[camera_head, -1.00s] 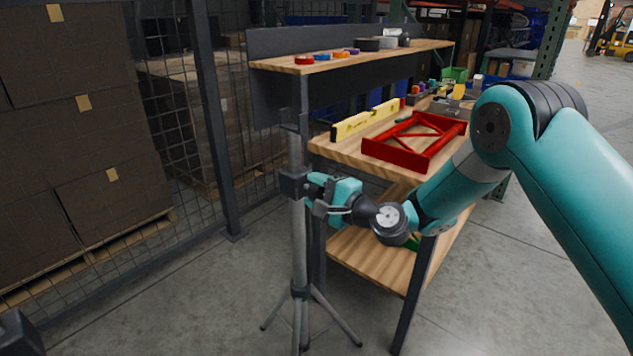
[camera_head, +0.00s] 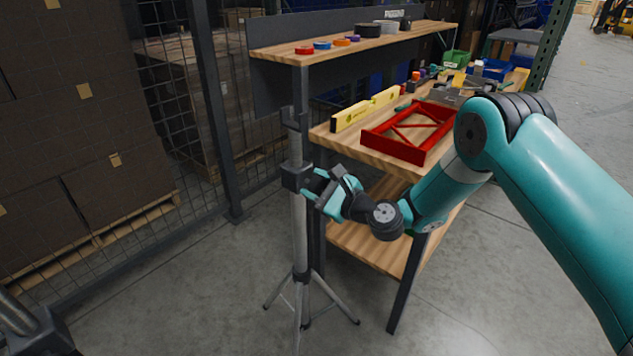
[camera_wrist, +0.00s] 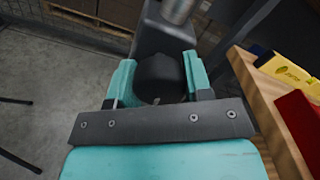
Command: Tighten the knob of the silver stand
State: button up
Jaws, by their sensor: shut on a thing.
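The silver stand (camera_head: 298,232) stands upright on tripod legs left of the workbench, with a dark collar block (camera_head: 296,177) partway up its pole. My gripper (camera_head: 312,183) is at the right side of that collar. In the wrist view the black knob (camera_wrist: 160,78) sits between the two teal fingers of my gripper (camera_wrist: 158,82), which are shut on it. The collar (camera_wrist: 163,35) and a piece of the silver pole (camera_wrist: 177,8) show just beyond the knob. In the head view the fingers mostly hide the knob.
A wooden workbench (camera_head: 345,146) right of the stand holds a red frame (camera_head: 408,131) and a yellow level (camera_head: 365,109). Its upper shelf (camera_head: 350,47) carries tape rolls. A wire fence and stacked boxes (camera_head: 70,110) are at left. Open floor lies in front.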

jog(key=shift+f, duration=0.1)
dwell(0.5)
jog(key=o, duration=0.9)
jog(key=shift+d, duration=0.1)
jog(key=shift+m, duration=0.3)
jog(key=b+v, duration=0.1)
jog(key=v, duration=0.4)
jog(key=shift+s+d+f, duration=0.1)
jog(key=shift+s+d, duration=0.05)
jog(key=shift+d, duration=0.05)
jog(key=b, duration=1.7)
send_near(323, 190)
jog(key=v, duration=0.6)
jog(key=shift+a+r, duration=0.2)
